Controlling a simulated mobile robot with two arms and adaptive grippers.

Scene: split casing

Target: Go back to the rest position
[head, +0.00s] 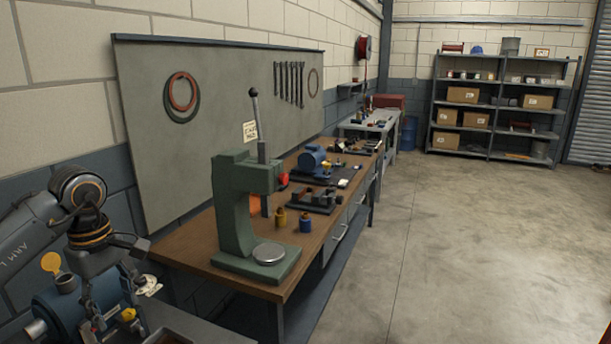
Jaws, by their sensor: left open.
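My left arm comes in from the left, and its wrist bends down at the lower left. My left gripper (122,300) is open. It is close to a blue rounded casing (66,306) with metal fittings at the bottom left. The gripper and arm partly cover the casing, and I cannot tell whether they touch it. A small yellow part (129,314) shows beside the gripper. My right gripper is not in view.
A wooden workbench (190,243) runs along the left wall. A green arbor press (233,205) stands at its near end, close to my left arm. A blue motor (313,158) sits farther back. Shelving (497,107) stands at the far wall. The concrete floor (450,250) is clear.

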